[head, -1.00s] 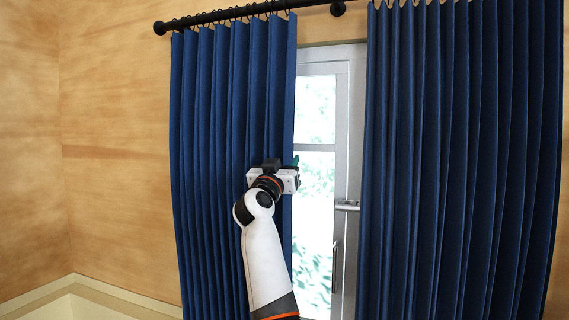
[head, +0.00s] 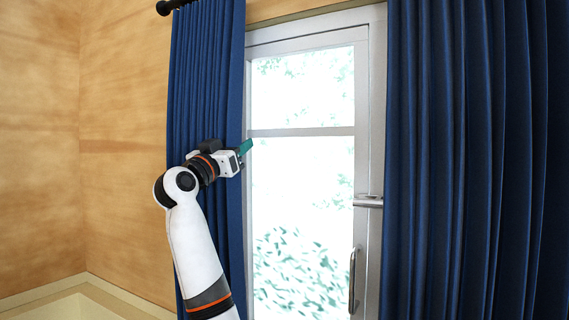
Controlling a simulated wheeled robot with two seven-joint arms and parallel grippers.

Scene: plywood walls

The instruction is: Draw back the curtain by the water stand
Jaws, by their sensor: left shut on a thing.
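The left blue curtain (head: 207,85) hangs bunched in tight folds at the left of the glazed door. My left gripper (head: 243,149) is at the curtain's right edge, around mid-height, and is shut on that edge. A green fingertip shows there; the other finger and the pinched cloth are hard to see. The right blue curtain (head: 465,160) hangs in folds over the right side of the door. My right gripper is out of view. No water stand shows.
The white-framed glass door (head: 300,190) has a lever (head: 368,201) and a vertical pull handle (head: 353,280) at its right side. The black curtain rod (head: 163,8) ends at the upper left. Plywood wall (head: 125,150) fills the left.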

